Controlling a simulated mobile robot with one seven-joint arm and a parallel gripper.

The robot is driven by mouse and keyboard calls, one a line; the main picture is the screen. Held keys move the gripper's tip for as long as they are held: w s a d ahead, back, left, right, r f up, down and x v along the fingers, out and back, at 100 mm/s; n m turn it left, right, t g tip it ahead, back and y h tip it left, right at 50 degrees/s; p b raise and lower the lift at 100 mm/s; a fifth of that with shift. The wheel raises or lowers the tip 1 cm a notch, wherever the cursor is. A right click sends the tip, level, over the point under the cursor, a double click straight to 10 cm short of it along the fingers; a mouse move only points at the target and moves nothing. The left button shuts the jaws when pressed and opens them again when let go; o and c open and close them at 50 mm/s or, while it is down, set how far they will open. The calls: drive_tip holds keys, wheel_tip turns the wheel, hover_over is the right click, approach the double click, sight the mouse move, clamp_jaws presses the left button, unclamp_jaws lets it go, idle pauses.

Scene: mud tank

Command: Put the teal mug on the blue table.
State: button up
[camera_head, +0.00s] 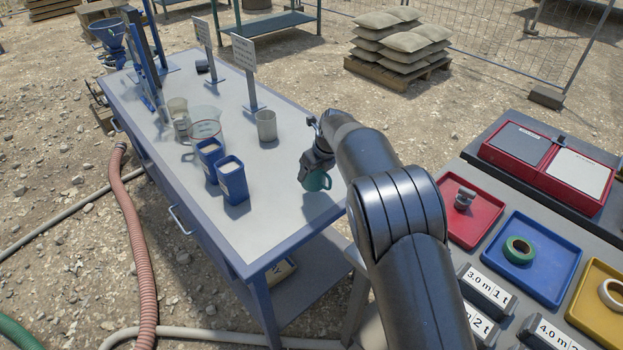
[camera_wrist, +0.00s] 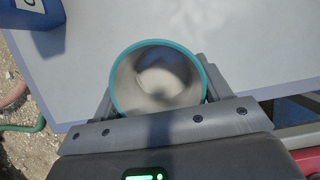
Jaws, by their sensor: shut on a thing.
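The teal mug (camera_head: 316,181) is in my gripper (camera_head: 313,170), over the right part of the blue table (camera_head: 262,222). In the wrist view the mug (camera_wrist: 202,70) shows from above as a teal rim with a pale inside, between the two fingers of my gripper (camera_wrist: 158,92). The mug looks upright and empty. The pale top of the blue table (camera_wrist: 250,45) lies beneath it. I cannot tell whether the mug's base touches the tabletop. My arm hides part of the table's right edge.
Two blue containers (camera_head: 232,179), a grey cup (camera_head: 266,126), a clear beaker (camera_head: 205,123) and signs (camera_head: 245,62) stand on the table. At the right, another table holds red (camera_head: 482,224), blue (camera_head: 566,257) and yellow (camera_head: 590,316) trays. The tabletop near the mug is clear.

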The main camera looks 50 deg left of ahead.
sight(312, 180)
drive_tip(key=shift+s+a+f, duration=0.1)
drive_tip(key=shift+a+f, duration=0.15)
drive_tip(key=shift+f, duration=1.9)
drive_tip(key=shift+f, duration=0.15)
drive_tip(key=o, duration=1.1)
drive_tip(key=v, duration=1.2)
drive_tip(key=shift+d, duration=0.1)
